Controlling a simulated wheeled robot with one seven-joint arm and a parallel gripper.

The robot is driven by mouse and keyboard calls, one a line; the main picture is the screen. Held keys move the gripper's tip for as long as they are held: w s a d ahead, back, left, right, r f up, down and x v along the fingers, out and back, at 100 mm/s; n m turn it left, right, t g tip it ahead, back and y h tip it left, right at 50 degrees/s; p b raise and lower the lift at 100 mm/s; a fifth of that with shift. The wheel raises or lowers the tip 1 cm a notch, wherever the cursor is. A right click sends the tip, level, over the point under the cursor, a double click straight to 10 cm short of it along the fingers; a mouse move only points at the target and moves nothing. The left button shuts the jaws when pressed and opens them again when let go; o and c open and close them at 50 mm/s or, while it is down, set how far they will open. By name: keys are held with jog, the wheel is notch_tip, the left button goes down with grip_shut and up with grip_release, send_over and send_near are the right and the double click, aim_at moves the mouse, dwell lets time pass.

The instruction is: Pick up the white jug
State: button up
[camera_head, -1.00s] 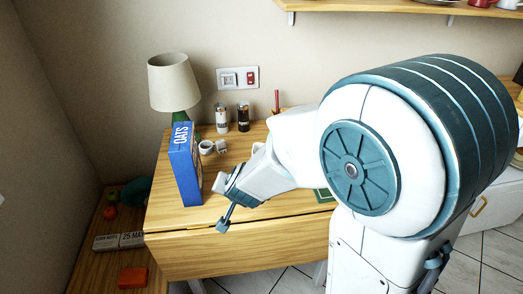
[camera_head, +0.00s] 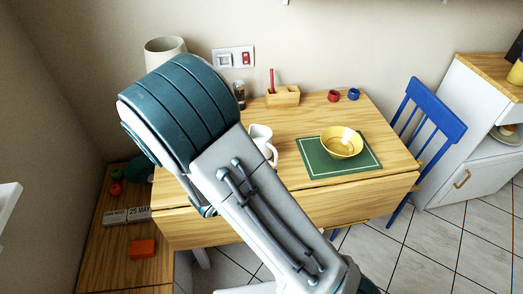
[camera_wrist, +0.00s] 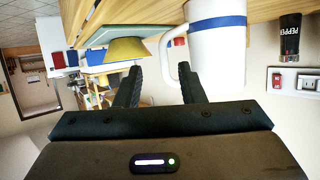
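The white jug (camera_head: 260,136) stands on the wooden table in the head view, partly hidden behind my arm. In the wrist view, which is upside down, the jug (camera_wrist: 218,55) is close, with a blue band and its handle toward the left. My gripper (camera_wrist: 159,80) is open with its two dark fingers apart. The jug's handle is near the right finger, which overlaps its edge in the picture; I cannot tell whether they touch. The fingers hold nothing. In the head view my arm hides the gripper.
A yellow bowl (camera_head: 342,142) sits on a green mat (camera_head: 318,168) to the right of the jug. A wooden holder (camera_head: 283,97), red cup (camera_head: 334,96) and blue cup (camera_head: 353,94) stand behind. A pepper shaker (camera_wrist: 290,38) is near the jug. A blue chair (camera_head: 436,125) stands right.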

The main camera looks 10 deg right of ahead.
aim_at(275, 159)
jog(key=x, duration=0.3)
jog(key=shift+w+d+f, duration=0.1)
jog(key=shift+w+r+x, duration=0.1)
jog(key=shift+r+x, duration=0.1)
jog(key=shift+x, duration=0.7)
jog(key=shift+w+r+x, duration=0.15)
jog(key=shift+x, duration=0.75)
jog(key=shift+w+r+x, duration=0.1)
jog(key=shift+r+x, duration=0.1)
jog(key=shift+x, duration=0.65)
grip_shut()
